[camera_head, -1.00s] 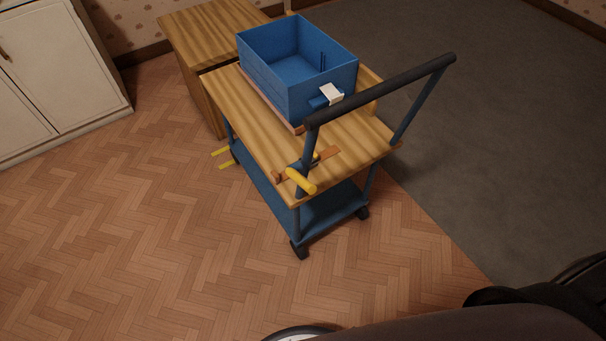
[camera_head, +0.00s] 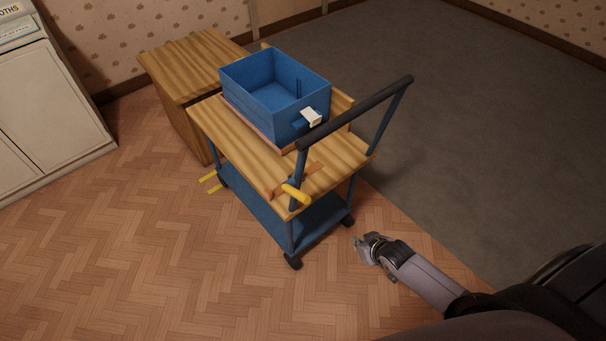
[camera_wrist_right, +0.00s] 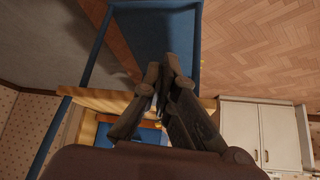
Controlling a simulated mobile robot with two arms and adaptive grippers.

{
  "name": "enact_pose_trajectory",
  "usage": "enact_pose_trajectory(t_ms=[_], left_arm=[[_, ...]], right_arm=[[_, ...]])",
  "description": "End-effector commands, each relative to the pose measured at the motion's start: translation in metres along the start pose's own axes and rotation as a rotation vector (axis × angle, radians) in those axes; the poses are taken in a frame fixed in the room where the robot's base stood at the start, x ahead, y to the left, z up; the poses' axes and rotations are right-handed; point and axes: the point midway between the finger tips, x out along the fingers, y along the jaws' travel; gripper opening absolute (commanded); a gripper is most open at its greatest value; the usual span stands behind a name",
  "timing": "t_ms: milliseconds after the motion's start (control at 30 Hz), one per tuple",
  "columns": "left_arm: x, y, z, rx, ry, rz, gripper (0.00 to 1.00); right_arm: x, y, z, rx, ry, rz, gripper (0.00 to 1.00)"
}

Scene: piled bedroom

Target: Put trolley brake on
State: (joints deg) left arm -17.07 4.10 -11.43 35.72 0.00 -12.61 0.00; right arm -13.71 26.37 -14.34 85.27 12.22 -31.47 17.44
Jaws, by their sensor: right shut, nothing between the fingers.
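The trolley has a striped wooden top (camera_head: 240,150), a blue lower shelf (camera_head: 312,222), dark castors and a dark push bar (camera_head: 355,112). A yellow lever (camera_head: 295,194) sticks out by the near post, at the top's near corner. Two yellow bars (camera_head: 209,184) stick out low at the far left side. I cannot tell from their look which yellow part is the brake. My right gripper (camera_head: 358,243) is shut and empty, right of the trolley's near castor and apart from the lever. Its closed fingers show in the wrist view (camera_wrist_right: 170,65). My left gripper is not in view.
A blue open box (camera_head: 275,95) with a white tab (camera_head: 311,117) sits on the trolley top. A wooden cabinet (camera_head: 195,60) stands behind the trolley. A cream cupboard (camera_head: 55,100) is at left. Parquet floor (camera_head: 150,260) is clear in front; grey carpet (camera_head: 460,120) lies right.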

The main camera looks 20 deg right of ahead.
Motion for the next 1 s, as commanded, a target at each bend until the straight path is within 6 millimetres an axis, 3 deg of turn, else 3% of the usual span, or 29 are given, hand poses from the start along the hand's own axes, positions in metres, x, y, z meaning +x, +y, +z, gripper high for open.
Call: enact_pose_trajectory(t_ms=[33, 100, 200, 333, 400, 500, 667, 1000], left_arm=[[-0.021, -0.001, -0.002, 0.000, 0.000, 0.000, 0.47], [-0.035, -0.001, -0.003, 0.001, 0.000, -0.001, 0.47], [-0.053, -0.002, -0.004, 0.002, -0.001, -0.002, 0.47], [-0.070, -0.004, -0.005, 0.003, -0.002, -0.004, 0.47], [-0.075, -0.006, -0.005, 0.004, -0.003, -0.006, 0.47], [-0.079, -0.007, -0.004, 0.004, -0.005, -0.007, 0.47], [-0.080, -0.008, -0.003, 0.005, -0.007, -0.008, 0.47], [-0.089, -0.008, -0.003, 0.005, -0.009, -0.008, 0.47]], right_arm=[[-0.035, -0.004, -0.052, -0.004, 0.055, -0.022, 0.00], [-0.075, -0.017, -0.106, -0.002, 0.114, -0.063, 0.00], [-0.136, -0.042, -0.168, -0.008, 0.179, -0.131, 0.00], [-0.205, -0.075, -0.215, -0.025, 0.228, -0.214, 0.00], [-0.232, -0.089, -0.228, -0.036, 0.242, -0.247, 0.00], [-0.257, -0.102, -0.237, -0.046, 0.251, -0.279, 0.00], [-0.261, -0.109, -0.241, -0.047, 0.255, -0.294, 0.00], [-0.205, -0.127, -0.258, -0.044, 0.257, -0.293, 0.00]])
